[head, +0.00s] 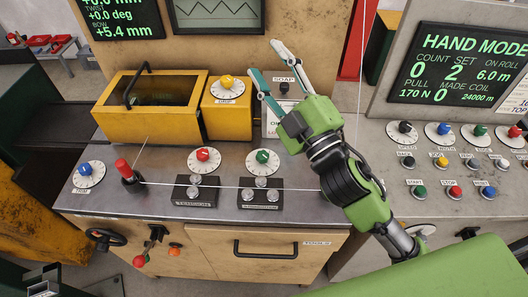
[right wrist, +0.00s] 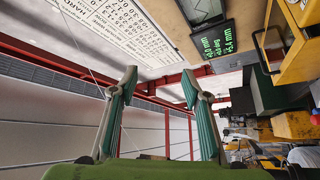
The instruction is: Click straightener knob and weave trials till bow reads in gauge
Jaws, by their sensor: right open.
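The gauge screen (head: 118,20) at the upper left reads bow +5.4 mm and twist +0.0 deg; it also shows in the right wrist view (right wrist: 215,42). A red knob (head: 203,155) and a green knob (head: 262,157) sit on white dials behind two black roller blocks, the left one (head: 196,191) and the right one (head: 260,193). Their labels are too small to read surely. A thin wire runs across the blocks. My right gripper (head: 267,61) is open and empty, above the bench near the yellow box; both spread fingers show in its wrist view (right wrist: 160,78). My left gripper is not seen.
A yellow knob (head: 227,82) tops the yellow box beside a yellow windowed cover (head: 150,97). A red-topped handle (head: 125,169) and a blue knob (head: 86,169) stand left. A control panel (head: 455,150) with several knobs and buttons fills the right. The front bench edge is bare.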

